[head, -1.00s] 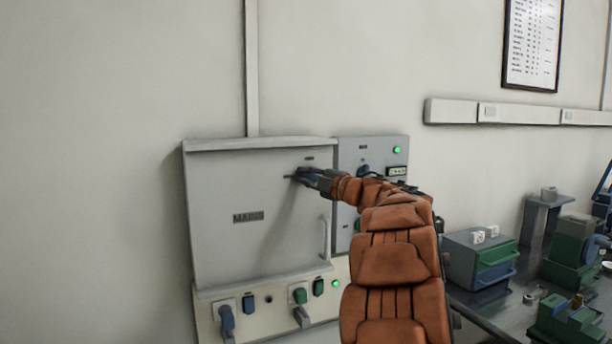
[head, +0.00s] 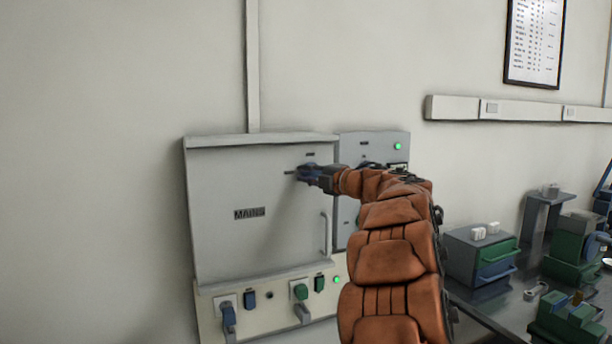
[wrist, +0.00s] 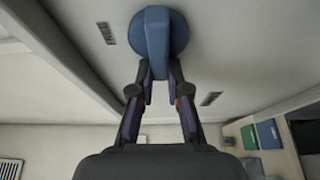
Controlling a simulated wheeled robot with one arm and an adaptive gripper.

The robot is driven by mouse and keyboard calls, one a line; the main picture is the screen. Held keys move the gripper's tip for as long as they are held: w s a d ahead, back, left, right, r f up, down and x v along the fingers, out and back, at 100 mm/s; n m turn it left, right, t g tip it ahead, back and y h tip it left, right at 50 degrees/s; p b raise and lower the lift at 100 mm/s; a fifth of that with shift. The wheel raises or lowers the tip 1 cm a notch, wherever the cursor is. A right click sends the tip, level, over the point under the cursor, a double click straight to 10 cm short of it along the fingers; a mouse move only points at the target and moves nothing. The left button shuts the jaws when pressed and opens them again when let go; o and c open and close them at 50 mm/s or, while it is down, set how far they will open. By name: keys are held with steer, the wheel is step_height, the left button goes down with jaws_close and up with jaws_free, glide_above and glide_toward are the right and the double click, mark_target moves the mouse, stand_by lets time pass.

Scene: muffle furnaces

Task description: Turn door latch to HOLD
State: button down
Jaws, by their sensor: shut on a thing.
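The door latch is a blue round knob with a straight bar grip (wrist: 158,28), close up in the wrist view. My gripper (wrist: 160,74) has its two fingers closed on either side of the bar's end. In the head view my gripper (head: 306,173) is at the upper right of the grey door (head: 225,185) marked MAINS and covers most of the latch. The door looks shut. Small dark label plates (wrist: 106,32) and (wrist: 210,98) sit on either side of the knob; their words are unreadable, so I cannot tell which one is HOLD.
A vertical door handle (head: 324,234) stands below my gripper. A lower panel (head: 265,310) carries blue and green switches and a green lamp. A grey box with another green lamp (head: 397,146) is behind my forearm. A bench with drawers (head: 480,258) is at the right. The left wall is clear.

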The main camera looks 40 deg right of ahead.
steer(key=c, duration=1.1)
jaws_free()
steer(key=shift+d, duration=0.2)
steer(key=shift+c, duration=0.2)
steer(key=s, duration=1.2)
steer(key=shift+d, duration=0.3)
